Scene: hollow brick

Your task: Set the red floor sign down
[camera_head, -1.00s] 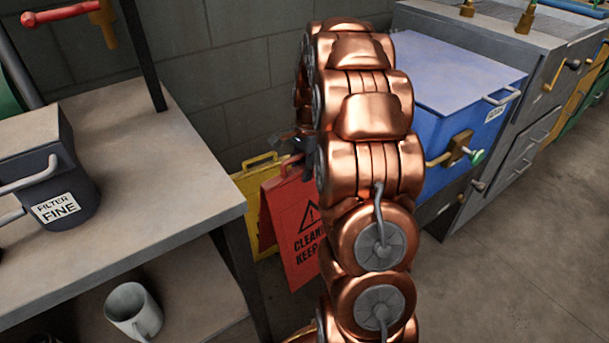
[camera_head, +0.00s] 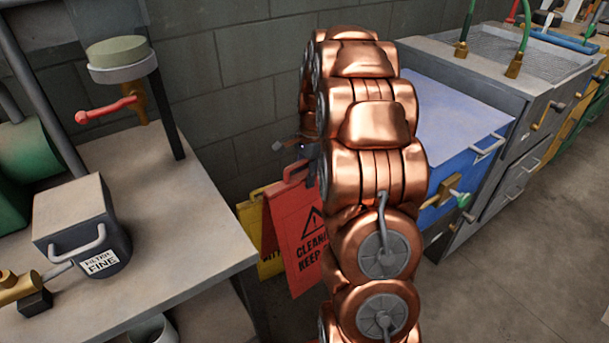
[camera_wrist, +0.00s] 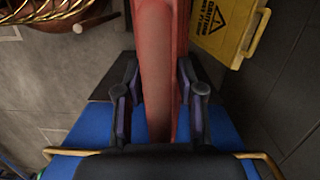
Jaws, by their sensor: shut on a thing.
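The red floor sign (camera_head: 299,235) hangs in front of the wall, left of my copper arm in the head view. Its right part is hidden behind my arm. My gripper (camera_head: 306,150) is at its top edge and mostly hidden by the arm there. In the wrist view my gripper (camera_wrist: 160,98) has one finger on each side of the red sign (camera_wrist: 160,50), shut on it. I cannot tell whether the sign's foot touches the floor.
A yellow sign (camera_head: 256,232) stands right behind the red one, and also shows in the wrist view (camera_wrist: 228,28). A workbench (camera_head: 205,225) is to the left. A blue cabinet (camera_head: 455,110) is to the right. Open floor (camera_head: 520,260) lies at the front right.

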